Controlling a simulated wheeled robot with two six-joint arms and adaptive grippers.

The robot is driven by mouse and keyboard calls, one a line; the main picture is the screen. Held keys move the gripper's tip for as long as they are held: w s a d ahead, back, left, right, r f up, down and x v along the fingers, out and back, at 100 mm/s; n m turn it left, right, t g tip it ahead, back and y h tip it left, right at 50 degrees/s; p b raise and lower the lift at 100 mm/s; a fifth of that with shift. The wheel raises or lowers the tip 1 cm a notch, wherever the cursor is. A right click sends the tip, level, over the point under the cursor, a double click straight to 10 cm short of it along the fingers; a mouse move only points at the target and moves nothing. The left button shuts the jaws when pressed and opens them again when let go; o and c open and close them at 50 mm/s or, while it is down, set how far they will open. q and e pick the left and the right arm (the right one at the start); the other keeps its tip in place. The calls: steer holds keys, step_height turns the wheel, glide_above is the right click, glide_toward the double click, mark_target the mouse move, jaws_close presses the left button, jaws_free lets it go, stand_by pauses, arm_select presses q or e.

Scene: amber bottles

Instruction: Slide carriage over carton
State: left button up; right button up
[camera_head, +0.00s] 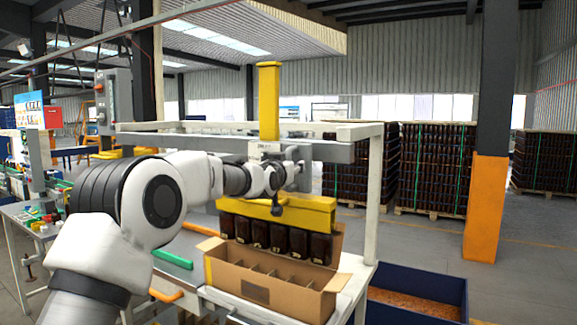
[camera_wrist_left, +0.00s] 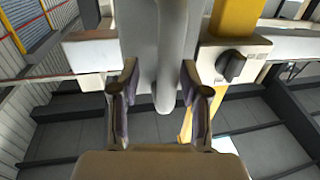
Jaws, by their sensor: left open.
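The carriage (camera_head: 262,151) is a pale box on the overhead rail, with a tall yellow post above it and a yellow head (camera_head: 318,216) below. Several dark amber bottles (camera_head: 278,238) hang in a row under the head. The open cardboard carton (camera_head: 270,288) with dividers stands on the bench, in front of and below the bottles. Their lower ends are partly hidden by it. My left gripper (camera_head: 290,172) is at the carriage. In the left wrist view its open fingers (camera_wrist_left: 160,95) stand on either side of a grey rounded handle (camera_wrist_left: 166,60). My right gripper is not in view.
The white frame (camera_head: 372,200) surrounds the rail, with a post at the right. A blue bin (camera_head: 420,300) stands on the floor at the right. A black knob on a pale box (camera_wrist_left: 232,66) sits close to the left fingers. Green (camera_head: 172,258) and orange handles lie left of the carton.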

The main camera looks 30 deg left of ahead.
arm_select(q)
steer(key=shift+r, duration=0.1)
steer(key=shift+s, duration=0.2)
steer(key=s+d, duration=0.1)
steer(key=s, duration=1)
steer(key=shift+s+d, duration=0.2)
steer(key=shift+d, duration=0.1)
